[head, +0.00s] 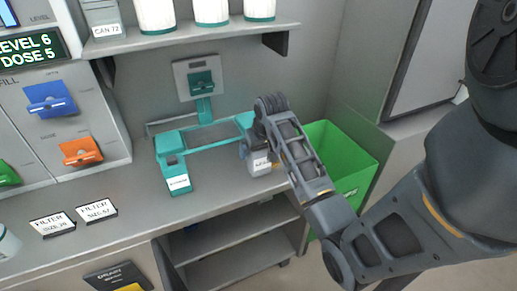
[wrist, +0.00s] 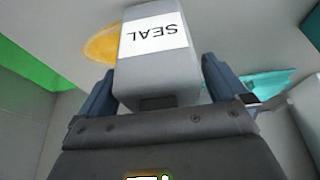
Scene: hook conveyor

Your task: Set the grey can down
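A grey, box-shaped can (wrist: 155,80) with a white label reading SEAL, upside down in the wrist view, sits between my gripper's two blue-grey fingers. In the head view the grey can (head: 259,163) shows below my gripper (head: 256,148), at the right end of the teal frame on the counter. Its lower end is partly hidden, and I cannot tell whether it touches the counter. An orange disc (wrist: 103,43) shows behind it.
The teal frame (head: 174,170) stands close left of my gripper. A green bin (head: 345,158) is to the right, below counter height. A shelf (head: 190,37) with white containers hangs above.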

